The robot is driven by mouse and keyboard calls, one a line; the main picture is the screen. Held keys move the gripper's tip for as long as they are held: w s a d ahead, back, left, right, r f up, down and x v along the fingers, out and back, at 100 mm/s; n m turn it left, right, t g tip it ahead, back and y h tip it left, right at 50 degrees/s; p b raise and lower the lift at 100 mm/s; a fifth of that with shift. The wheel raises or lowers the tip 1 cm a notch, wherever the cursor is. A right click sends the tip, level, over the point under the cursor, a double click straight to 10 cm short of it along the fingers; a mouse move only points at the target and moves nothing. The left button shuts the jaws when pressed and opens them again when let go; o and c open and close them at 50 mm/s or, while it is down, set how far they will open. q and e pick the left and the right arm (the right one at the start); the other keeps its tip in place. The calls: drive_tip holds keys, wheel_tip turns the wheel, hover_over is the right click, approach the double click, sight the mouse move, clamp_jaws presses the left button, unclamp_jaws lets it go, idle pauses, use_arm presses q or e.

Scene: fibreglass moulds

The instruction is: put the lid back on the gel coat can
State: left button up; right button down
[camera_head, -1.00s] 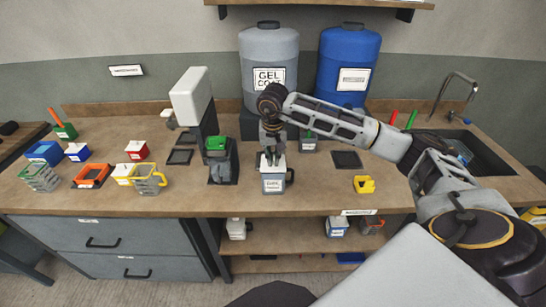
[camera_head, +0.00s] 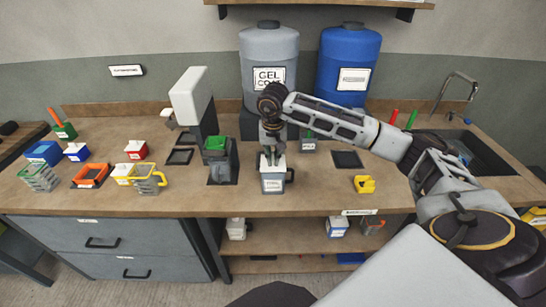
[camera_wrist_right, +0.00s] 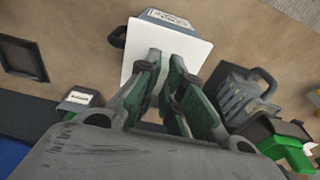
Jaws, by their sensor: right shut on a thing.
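The gel coat can (camera_head: 273,185) is a small grey, square can with a label and a dark side handle, upright at the front middle of the bench. Its white lid (camera_head: 280,163) lies flat over the can's mouth; I cannot tell if it is fully seated. My right gripper (camera_head: 272,157) points down from above and is shut on the lid. In the right wrist view the green-padded fingers of the right gripper (camera_wrist_right: 165,60) meet at the square white lid (camera_wrist_right: 140,40), with the can's labelled side (camera_wrist_right: 168,18) beyond it. My left gripper is not in view.
A scale-like stand (camera_head: 222,165) with a green-topped container is close left of the can. A yellow holder (camera_head: 364,184) stands to the right, with clear bench between. A large gel coat drum (camera_head: 268,60) and a blue drum (camera_head: 347,65) stand behind. The sink (camera_head: 470,150) is far right.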

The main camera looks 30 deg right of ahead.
idle(0.3)
drive_tip(key=c, duration=1.5)
unclamp_jaws()
drive_tip(key=shift+o, duration=0.4)
drive_tip(key=o, duration=0.4)
drive_tip(key=shift+o, duration=0.2)
drive_tip(key=shift+r, duration=0.1)
drive_tip(key=shift+r+p, duration=1.8)
drive_tip(key=shift+r, duration=1.65)
drive_tip(key=shift+c, duration=0.4)
clamp_jaws()
